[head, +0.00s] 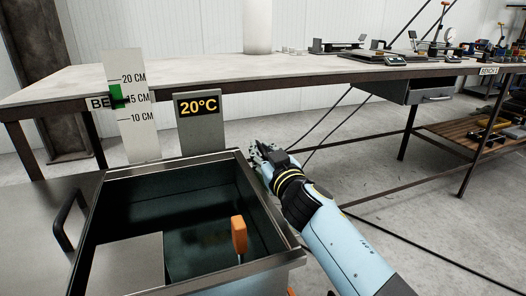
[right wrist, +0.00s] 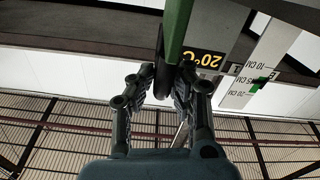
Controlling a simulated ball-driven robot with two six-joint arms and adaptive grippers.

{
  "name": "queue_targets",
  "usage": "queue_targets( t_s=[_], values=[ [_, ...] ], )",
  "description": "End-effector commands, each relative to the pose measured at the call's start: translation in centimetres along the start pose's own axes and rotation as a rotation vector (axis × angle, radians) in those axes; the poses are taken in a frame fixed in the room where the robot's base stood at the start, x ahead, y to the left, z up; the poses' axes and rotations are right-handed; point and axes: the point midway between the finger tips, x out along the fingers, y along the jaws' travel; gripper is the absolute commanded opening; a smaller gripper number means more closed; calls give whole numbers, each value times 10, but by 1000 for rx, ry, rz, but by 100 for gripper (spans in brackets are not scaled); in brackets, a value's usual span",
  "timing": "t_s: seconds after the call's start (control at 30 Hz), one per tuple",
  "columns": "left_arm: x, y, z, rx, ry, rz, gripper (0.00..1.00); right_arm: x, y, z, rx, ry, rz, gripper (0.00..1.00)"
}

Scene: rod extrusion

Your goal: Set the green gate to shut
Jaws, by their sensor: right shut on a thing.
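A green bar (right wrist: 177,28), which looks like part of the green gate, comes down from the top of the right wrist view. Its lower end lies between the fingertips of my right gripper (right wrist: 170,80), which is shut on it. A dark rounded piece sits right beside the bar. In the head view my right gripper (head: 262,156) is at the outer right side of the open tank (head: 100,222), near its back right corner. The green bar cannot be made out there, and the rest of the gate is hidden. My left gripper is not in view.
An orange handle (head: 239,235) stands inside the tank. A 20°C display (head: 199,108) and a level scale (head: 131,122) with a green marker near 15 cm stand behind it. A long bench (head: 260,72) runs across the back.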

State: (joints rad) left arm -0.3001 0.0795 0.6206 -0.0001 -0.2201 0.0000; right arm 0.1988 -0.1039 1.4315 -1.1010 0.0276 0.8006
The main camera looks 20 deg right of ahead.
Motion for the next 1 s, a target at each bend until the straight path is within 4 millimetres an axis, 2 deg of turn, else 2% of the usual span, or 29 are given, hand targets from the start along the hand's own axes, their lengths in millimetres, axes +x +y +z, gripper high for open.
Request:
queue_targets(
  t_s=[0.27,0.53,0.7,0.83,0.87,1.0],
  values=[
    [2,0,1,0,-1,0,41,0,-1,2,2,0,-1,0],
    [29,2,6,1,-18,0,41,-1,-8,36,4,-4,-2,0],
    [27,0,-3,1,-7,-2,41,-1,-8,33,2,-2,-1,0],
    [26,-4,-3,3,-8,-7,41,0,-7,32,2,0,-1,0],
    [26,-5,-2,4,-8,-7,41,0,-7,32,2,0,-1,15],
    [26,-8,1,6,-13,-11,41,0,-7,31,2,2,-2,33]
  ],
)
